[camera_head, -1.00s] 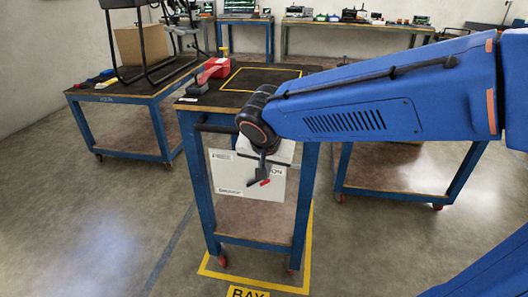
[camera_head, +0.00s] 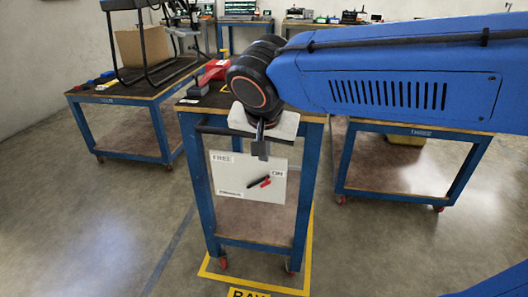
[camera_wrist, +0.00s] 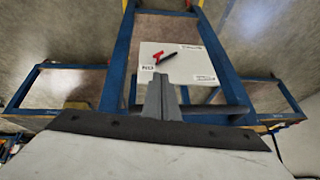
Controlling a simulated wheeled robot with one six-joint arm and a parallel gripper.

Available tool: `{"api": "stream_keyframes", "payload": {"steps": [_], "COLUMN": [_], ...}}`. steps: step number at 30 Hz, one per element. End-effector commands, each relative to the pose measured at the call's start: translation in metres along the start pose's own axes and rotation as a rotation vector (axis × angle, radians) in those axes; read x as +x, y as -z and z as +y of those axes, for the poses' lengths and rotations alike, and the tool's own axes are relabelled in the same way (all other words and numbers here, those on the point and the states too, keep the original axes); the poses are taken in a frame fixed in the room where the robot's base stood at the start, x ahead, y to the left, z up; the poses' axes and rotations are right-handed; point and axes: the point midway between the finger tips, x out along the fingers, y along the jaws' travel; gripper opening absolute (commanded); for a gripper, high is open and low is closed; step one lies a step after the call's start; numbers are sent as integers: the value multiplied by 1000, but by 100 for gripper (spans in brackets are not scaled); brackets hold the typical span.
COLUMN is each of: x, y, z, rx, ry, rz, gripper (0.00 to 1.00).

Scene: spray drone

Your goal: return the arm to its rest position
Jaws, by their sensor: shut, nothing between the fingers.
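My blue arm reaches in from the right in the head view and ends at my gripper (camera_head: 262,150), which points down in front of the middle cart's near edge. The gripper is shut and empty. In the wrist view my gripper (camera_wrist: 160,92) shows its fingers together, with a white board (camera_wrist: 190,62) beyond them. The same white board (camera_head: 230,180) hangs on the front of the middle cart (camera_head: 205,200) in the head view. My arm hides part of the cart's top.
A left cart (camera_head: 120,100) bears a drone frame and a cardboard box (camera_head: 138,45). A right cart (camera_head: 400,131) stands close behind my arm. A red object (camera_head: 214,72) lies on the middle cart. Yellow floor tape surrounds its base. The floor at front left is clear.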

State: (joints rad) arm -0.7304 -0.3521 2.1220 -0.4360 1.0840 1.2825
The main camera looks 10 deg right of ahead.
Motion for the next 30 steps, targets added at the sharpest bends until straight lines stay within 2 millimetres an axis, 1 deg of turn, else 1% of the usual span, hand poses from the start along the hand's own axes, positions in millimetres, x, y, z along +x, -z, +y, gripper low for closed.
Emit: {"api": "stream_keyframes", "payload": {"steps": [3,5,8,14,18,20,24,30], "x": [0,1,4,15,22,24,30,38], "y": [0,1,2,-2,-11,-17,-32,-58], "z": [1,6,23,81,121,137,172,213], "rx": [-1,-3,-19,-88,-142,-163,-214,-285], "ry": [0,-2,-7,-14,-10,-6,6,28], "rz": [-1,-3,-13,-51,-76,-84,-100,-107], "gripper": [0,0,0,0,0,0,0,0]}}
